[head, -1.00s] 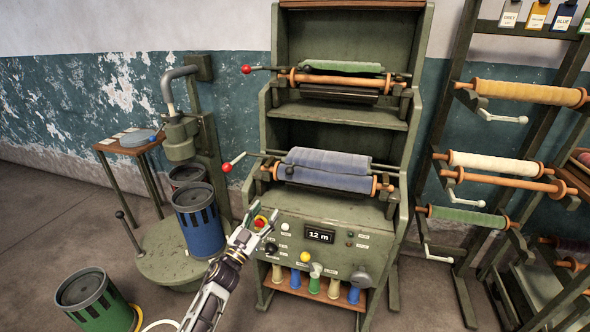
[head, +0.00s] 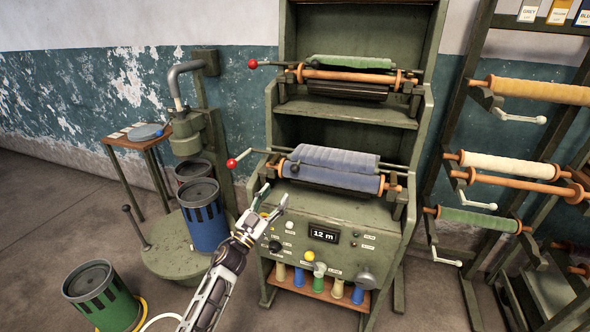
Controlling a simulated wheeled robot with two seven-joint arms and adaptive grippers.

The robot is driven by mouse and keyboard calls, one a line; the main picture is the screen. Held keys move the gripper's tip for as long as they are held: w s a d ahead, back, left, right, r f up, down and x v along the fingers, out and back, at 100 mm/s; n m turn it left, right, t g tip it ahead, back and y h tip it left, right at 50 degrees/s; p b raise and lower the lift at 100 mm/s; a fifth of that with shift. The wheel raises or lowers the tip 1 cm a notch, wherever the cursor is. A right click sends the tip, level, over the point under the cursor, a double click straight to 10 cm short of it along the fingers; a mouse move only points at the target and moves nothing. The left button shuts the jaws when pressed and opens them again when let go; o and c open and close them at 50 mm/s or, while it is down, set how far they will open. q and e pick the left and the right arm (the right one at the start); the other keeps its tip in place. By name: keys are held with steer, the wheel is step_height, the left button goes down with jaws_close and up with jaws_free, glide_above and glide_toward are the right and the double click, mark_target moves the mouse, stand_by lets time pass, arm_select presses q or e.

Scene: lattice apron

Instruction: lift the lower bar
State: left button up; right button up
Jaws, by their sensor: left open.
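The lower bar (head: 259,151) is a thin dark rod on the green machine, with a red ball knob (head: 232,163) at its bent left end. It runs behind the lower roller (head: 340,181), which carries blue-grey cloth. The cloth hides part of the bar. My left gripper (head: 275,195) is open and empty in front of the machine, below the roller's left end and to the lower right of the knob. It appears apart from the bar. My right gripper is not in view.
A similar upper bar with a red knob (head: 252,64) sits above, beside green cloth. The control panel (head: 340,250) with buttons and a "12 m" display lies below the roller. A blue slotted can (head: 204,222) stands left; a rack of rolls (head: 500,165) stands right.

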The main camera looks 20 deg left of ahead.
mark_target(295, 168)
arm_select(q)
steer(key=shift+x, duration=6.35)
jaws_close()
